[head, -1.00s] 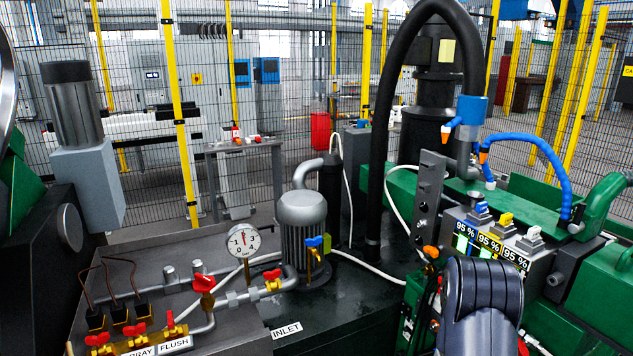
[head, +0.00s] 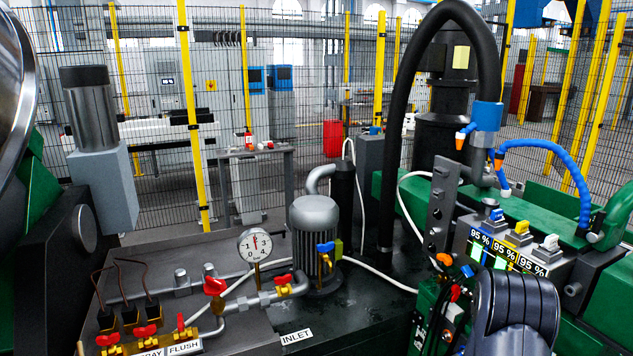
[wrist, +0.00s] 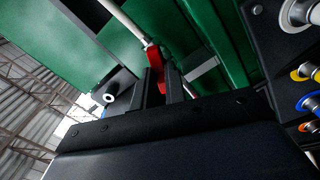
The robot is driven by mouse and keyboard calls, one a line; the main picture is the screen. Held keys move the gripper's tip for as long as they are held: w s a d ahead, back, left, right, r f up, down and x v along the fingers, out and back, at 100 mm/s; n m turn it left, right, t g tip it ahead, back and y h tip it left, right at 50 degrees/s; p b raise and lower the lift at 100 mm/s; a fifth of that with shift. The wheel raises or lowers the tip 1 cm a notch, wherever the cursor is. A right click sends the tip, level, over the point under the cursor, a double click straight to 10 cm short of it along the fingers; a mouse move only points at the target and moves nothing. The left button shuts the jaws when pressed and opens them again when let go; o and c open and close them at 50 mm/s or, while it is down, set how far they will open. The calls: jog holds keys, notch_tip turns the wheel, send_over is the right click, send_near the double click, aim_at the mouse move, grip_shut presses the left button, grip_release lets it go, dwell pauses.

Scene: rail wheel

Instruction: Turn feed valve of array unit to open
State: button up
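No label reading "feed" is legible, so I cannot tell which valve is the feed valve. In the head view, red-handled valves stand on the pipework at lower left, one large red handle (head: 215,286) near the gauge (head: 256,246). A blue lever (head: 326,249) sits by the grey motor (head: 315,220). At right, a panel shows several 95 % labels (head: 505,252) beneath blue, yellow and white knobs. My gripper (wrist: 166,88) shows in the wrist view with its dark fingers apart. A red part (wrist: 153,58) on a pale rod lies just beyond; contact is unclear.
My dark arm link covers the lower right of the head view. A thick black hose (head: 390,150) arches behind the panel, with blue segmented hoses (head: 560,150) beside it. Green machine housings (wrist: 120,35) lie close to the gripper. White cables cross the dark bench top.

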grip_shut()
jog(key=n+p, duration=0.1)
jog(key=n, duration=0.3)
jog(key=shift+n+p, duration=0.3)
jog(key=shift+p, duration=0.05)
jog(key=o, duration=0.7)
grip_release()
jog(key=shift+c, duration=0.2)
jog(key=shift+a, duration=0.1)
jog(key=v, duration=0.7)
jog(key=shift+b, duration=0.45)
